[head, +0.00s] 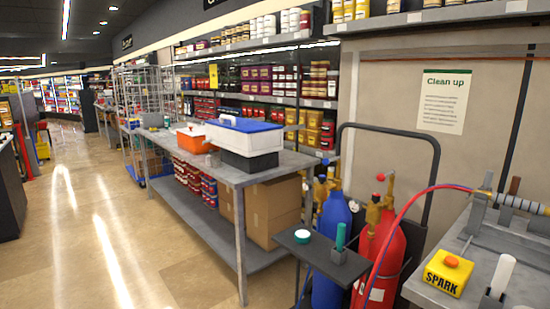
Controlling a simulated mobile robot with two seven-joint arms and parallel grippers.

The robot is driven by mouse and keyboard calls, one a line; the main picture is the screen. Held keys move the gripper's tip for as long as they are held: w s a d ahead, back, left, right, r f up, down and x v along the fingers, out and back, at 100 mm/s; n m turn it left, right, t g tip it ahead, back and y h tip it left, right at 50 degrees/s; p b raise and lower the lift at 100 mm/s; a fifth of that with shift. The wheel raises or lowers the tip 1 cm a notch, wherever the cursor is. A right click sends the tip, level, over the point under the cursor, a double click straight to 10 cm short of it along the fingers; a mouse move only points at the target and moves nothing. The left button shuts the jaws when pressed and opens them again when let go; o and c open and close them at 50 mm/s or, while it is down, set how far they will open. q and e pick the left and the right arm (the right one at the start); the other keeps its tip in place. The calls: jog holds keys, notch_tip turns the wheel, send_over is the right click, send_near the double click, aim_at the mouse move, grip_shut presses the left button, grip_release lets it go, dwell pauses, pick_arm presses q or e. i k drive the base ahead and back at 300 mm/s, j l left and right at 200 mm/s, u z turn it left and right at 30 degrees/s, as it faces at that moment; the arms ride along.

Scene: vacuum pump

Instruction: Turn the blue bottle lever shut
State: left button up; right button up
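The blue bottle (333,240) stands upright on the right half of the head view, left of a red bottle (381,262). Brass-coloured fittings (321,188) sit on top of the blue bottle. Its lever is too small and too mixed in with the fittings for me to tell which way it points. The lower part of the blue bottle is partly hidden by a small grey shelf. Neither of my grippers is in view.
The small grey shelf (310,246) with a green-handled item (340,236) juts out before the bottles. A dark frame (433,165) rises behind them. A red hose (408,207) arcs right. A workbench with a yellow SPARK box (446,276) stands right. Floor is clear left.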

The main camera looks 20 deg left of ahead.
aim_at(325, 160)
jog(key=u, duration=0.3)
jog(key=i+j, duration=0.9)
jog(key=j, duration=0.15)
jog(key=l+z, duration=0.05)
